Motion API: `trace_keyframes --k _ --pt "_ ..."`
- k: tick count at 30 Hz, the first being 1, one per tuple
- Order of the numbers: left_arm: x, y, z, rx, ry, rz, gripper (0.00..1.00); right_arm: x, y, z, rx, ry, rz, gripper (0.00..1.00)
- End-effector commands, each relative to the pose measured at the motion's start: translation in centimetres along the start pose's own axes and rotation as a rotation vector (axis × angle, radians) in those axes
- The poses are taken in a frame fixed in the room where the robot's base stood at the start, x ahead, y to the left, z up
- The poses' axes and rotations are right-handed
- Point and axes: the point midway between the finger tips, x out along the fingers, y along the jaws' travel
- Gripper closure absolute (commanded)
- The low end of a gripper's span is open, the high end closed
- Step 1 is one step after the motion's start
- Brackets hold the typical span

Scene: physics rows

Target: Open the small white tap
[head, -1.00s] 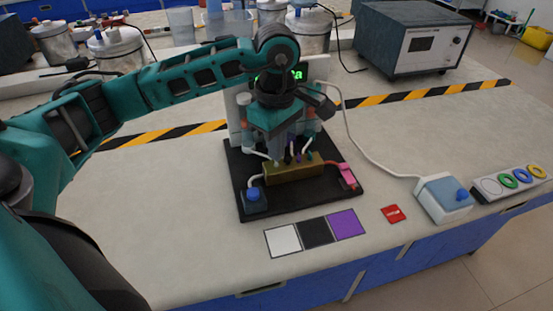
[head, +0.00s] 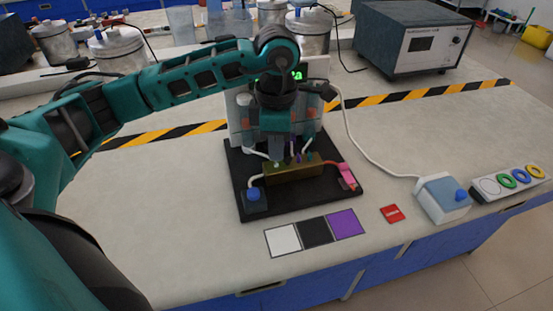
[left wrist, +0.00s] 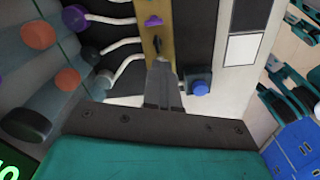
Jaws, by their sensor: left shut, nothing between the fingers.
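A brass block (head: 293,173) with small coloured taps along its top stands on a black base (head: 300,203). The small white tap (head: 277,164) shows as a pale spot near the block's left end in the head view, close under my left gripper (head: 277,154). My left gripper points down, shut and empty. In the left wrist view its fingertips (left wrist: 162,66) are at the brass block (left wrist: 154,12) and cover part of it. A black tap (left wrist: 157,43) shows just beyond them. I cannot tell whether the fingers touch the white tap. My right gripper is out of view.
A blue knob (head: 253,194) stands left of the block, and a pink part (head: 346,175) right of it. An upright panel with tubes and a green display is behind. White, black and purple squares (head: 316,232) lie in front. A blue-buttoned box (head: 443,198) is at right.

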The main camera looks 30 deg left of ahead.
Motion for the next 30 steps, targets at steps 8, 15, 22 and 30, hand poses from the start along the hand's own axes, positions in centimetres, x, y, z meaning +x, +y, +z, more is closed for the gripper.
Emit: trace_keyframes --k 8,15,22,30 --pt "-0.13 -0.02 0.03 -0.359 -0.001 -0.001 1.00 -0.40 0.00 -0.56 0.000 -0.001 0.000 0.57" --pt "-0.04 -0.01 0.03 -0.561 -0.001 -0.001 1.00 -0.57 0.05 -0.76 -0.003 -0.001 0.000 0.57" --pt "0.00 0.00 0.02 -0.567 -0.001 0.000 1.00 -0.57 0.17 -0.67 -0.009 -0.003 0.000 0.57" --pt "-0.01 0.00 0.01 -0.566 0.000 0.000 0.86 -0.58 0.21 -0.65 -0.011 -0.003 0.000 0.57"
